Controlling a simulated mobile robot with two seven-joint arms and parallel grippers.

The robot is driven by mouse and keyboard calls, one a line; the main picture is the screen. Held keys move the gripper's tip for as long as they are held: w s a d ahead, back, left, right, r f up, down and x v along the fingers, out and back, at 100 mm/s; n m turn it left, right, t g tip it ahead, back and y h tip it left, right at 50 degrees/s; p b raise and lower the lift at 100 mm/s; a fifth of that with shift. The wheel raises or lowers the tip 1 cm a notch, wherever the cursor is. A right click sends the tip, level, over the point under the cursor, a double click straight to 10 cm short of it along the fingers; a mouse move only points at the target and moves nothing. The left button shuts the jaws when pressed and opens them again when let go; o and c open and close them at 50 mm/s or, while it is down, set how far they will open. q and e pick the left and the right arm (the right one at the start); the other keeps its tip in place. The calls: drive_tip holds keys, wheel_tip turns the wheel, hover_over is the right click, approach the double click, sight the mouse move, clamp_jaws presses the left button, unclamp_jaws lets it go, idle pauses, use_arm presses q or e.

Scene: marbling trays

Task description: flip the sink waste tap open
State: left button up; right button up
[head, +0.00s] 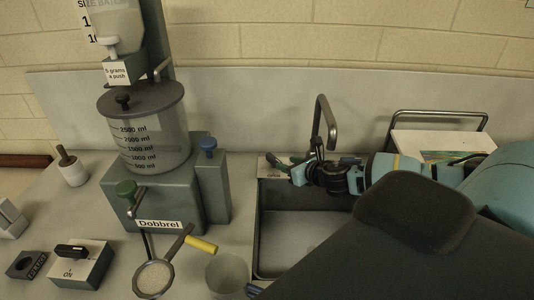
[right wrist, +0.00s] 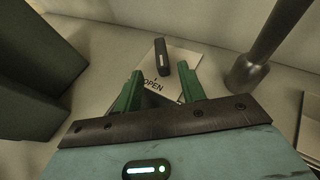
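In the head view, the plate (head: 268,168) shows at the sink's back left corner, with the lever mostly hidden by my gripper. My right gripper (head: 290,168) is open there, and its green fingers (right wrist: 162,70) appear on either side of the lever. I cannot tell whether either finger touches it.
A curved spout (head: 325,118) rises just behind my right gripper; its base (right wrist: 246,75) shows at right in the wrist view. The grey sink basin (head: 300,245) lies below. A green-grey dispenser (head: 170,195) stands left; a clear cup (head: 226,272) and strainer (head: 153,278) are in front.

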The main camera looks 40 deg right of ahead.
sight(277, 160)
drive_tip(key=shift+s+d+f, duration=0.1)
drive_tip(key=shift+d, duration=0.05)
drive_tip(key=shift+x, duration=3.8)
drive_tip(key=shift+c, duration=0.3)
clamp_jaws()
